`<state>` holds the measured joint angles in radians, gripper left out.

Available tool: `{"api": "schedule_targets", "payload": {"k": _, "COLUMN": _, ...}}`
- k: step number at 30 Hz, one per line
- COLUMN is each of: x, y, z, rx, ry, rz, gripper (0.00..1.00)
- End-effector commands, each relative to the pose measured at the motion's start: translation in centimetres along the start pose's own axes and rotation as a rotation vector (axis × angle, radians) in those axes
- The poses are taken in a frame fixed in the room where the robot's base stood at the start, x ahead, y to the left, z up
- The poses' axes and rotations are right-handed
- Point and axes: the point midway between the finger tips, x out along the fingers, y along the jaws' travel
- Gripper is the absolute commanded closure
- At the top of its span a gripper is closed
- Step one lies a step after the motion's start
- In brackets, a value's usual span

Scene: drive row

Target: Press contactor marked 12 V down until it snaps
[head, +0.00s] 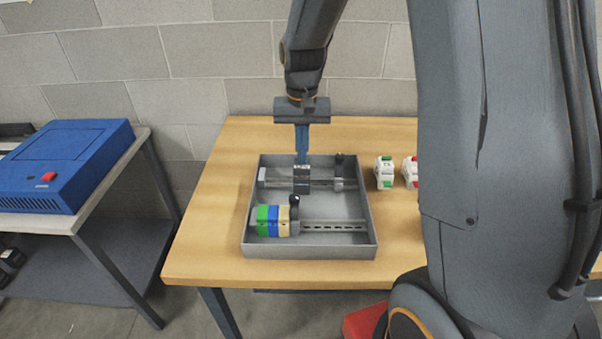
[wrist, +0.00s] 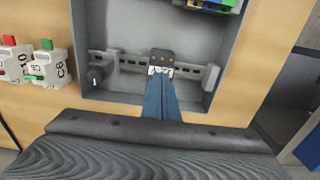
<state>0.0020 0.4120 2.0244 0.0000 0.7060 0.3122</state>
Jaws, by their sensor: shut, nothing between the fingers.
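A dark grey contactor (head: 302,186) with a pale terminal strip sits at the rear rail (head: 322,184) in the grey tray. It also shows in the wrist view (wrist: 161,56), just beyond my fingertips. Its marking is too small to read, and I cannot tell whether it is fully seated on the rail. My gripper (head: 302,161) is shut and empty, with its blue fingers pointing down at the contactor's top. In the wrist view my fingers (wrist: 161,80) overlap its near edge. I cannot tell whether they touch it.
The tray (head: 371,230) has a front rail (head: 335,226) with green, blue and beige terminal blocks (head: 268,222). Black-topped end clamps (head: 340,172) stand on the rails. White breakers (head: 384,173) stand right of the tray. A blue case (head: 70,160) is on another table at left.

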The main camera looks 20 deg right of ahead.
Motion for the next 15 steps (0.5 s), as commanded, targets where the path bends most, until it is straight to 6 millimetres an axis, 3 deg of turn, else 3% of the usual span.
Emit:
{"api": "schedule_targets", "payload": {"k": 8, "x": -0.4, "y": 0.0, "z": 0.0, "rx": 0.0, "ry": 0.001, "rz": 0.0, "gripper": 1.0}}
{"api": "schedule_targets", "payload": {"k": 15, "x": -2.1, "y": 0.0, "z": 0.0, "rx": 0.0, "ry": 0.002, "rz": -0.001, "gripper": 1.0}}
